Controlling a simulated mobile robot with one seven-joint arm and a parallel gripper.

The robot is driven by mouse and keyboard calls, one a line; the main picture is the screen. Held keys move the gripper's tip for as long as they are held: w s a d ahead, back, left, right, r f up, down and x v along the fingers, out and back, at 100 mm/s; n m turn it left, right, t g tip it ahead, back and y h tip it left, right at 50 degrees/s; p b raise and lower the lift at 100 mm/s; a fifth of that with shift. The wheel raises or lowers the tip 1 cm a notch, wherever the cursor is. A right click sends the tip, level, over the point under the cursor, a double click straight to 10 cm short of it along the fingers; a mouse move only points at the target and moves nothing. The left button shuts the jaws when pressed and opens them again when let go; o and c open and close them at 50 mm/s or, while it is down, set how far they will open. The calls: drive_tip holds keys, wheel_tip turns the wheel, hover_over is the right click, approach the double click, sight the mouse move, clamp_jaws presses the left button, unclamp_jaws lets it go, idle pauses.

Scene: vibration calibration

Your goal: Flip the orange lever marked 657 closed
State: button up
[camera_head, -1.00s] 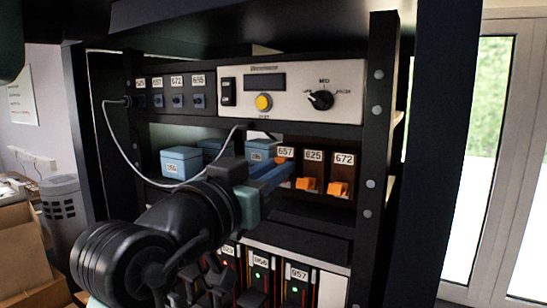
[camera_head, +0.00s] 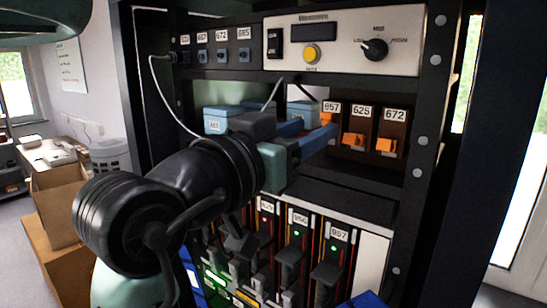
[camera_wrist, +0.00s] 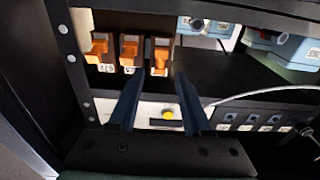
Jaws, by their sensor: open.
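The orange lever marked 657 (camera_head: 326,119) is the leftmost of three levers on the rack's brown panels. It sits higher, nearer its label, than the two orange levers beside it. My gripper (camera_head: 318,140) reaches in from the left, with its blue fingers just below and in front of this lever, partly covering its panel. In the wrist view, which is upside down, the 657 lever (camera_wrist: 161,58) is the rightmost of the three. My gripper (camera_wrist: 158,84) is open and empty there, its two fingers spread on either side of the lever's line. I cannot tell whether they touch it.
Levers 625 (camera_head: 353,140) and 672 (camera_head: 386,146) stand close on the right. Blue boxes (camera_head: 219,119) sit on the shelf to the left, and a grey cable (camera_head: 165,100) hangs there. A control panel (camera_head: 340,43) is above; modules with lights (camera_head: 297,240) are below.

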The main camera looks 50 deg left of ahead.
drive_tip(key=b+v, duration=0.3)
drive_tip(key=v, duration=0.6)
drive_tip(key=shift+s, duration=0.15)
drive_tip(key=shift+d+f, duration=0.1)
